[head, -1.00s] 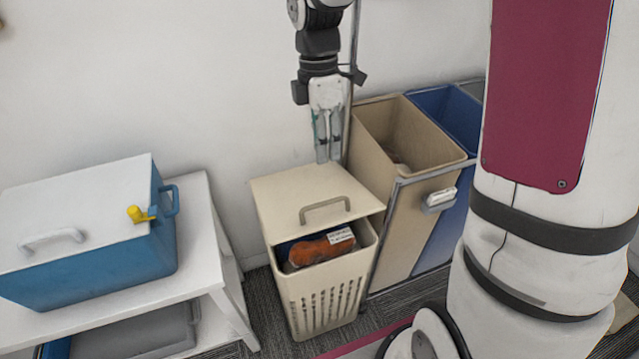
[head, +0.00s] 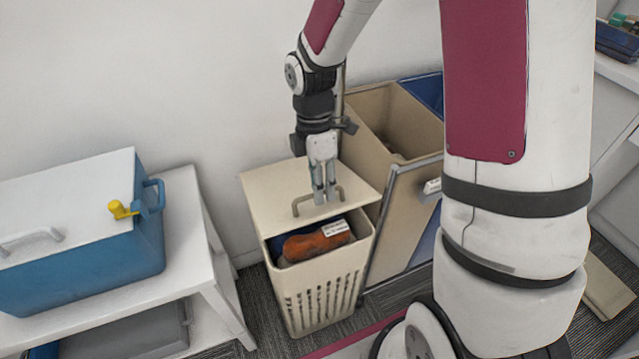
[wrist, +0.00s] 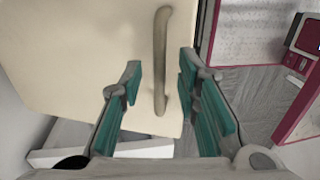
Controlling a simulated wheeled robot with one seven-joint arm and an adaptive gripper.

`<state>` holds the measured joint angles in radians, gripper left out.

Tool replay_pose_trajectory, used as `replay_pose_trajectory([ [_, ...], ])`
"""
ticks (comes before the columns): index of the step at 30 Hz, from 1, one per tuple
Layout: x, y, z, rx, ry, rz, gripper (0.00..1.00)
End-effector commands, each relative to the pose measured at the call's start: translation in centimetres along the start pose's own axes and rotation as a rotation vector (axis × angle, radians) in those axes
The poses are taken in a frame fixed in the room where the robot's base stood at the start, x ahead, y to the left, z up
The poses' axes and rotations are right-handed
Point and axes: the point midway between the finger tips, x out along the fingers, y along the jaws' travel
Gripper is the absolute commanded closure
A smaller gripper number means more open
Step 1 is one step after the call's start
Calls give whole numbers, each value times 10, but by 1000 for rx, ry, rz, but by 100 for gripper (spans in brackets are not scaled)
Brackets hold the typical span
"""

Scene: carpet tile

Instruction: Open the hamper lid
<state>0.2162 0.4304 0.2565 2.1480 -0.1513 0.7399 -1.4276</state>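The hamper (head: 318,295) is a cream basket with slotted sides, standing on the carpet. Its cream lid (head: 275,185) covers the back part of the top, with a gap at the front. An orange item (head: 312,243) with a white label shows in the gap. The lid handle (head: 299,207) is a beige bar near the lid's front edge. My gripper (head: 325,197) points down at the handle and hides part of it. In the wrist view, the handle (wrist: 161,50) lines up between the two spread teal-padded fingers. I cannot tell whether they touch it.
Beige and blue bins (head: 400,185) in a grey frame stand close to the hamper's right. A white bench (head: 190,215) at left carries a blue cooler (head: 95,270) with a yellow tap. The white wall is behind. Grey carpet shows between bench and hamper.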

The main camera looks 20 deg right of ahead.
Motion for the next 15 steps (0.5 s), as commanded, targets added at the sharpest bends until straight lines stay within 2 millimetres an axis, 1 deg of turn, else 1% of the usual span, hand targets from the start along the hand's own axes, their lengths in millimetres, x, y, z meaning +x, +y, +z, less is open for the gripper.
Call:
replay_pose_trajectory([
  [4, 0, 0, 0, 0, 0, 0, 70],
  [5, 0, 0, 0, 0, 0, 0, 75],
  [6, 0, 0, 0, 0, 0, 0, 84],
  [8, 0, 0, 0, 0, 0, 0, 97],
  [9, 0, 0, 0, 0, 0, 0, 100],
  [15, -1, 0, 0, 1, 0, 0, 100],
])
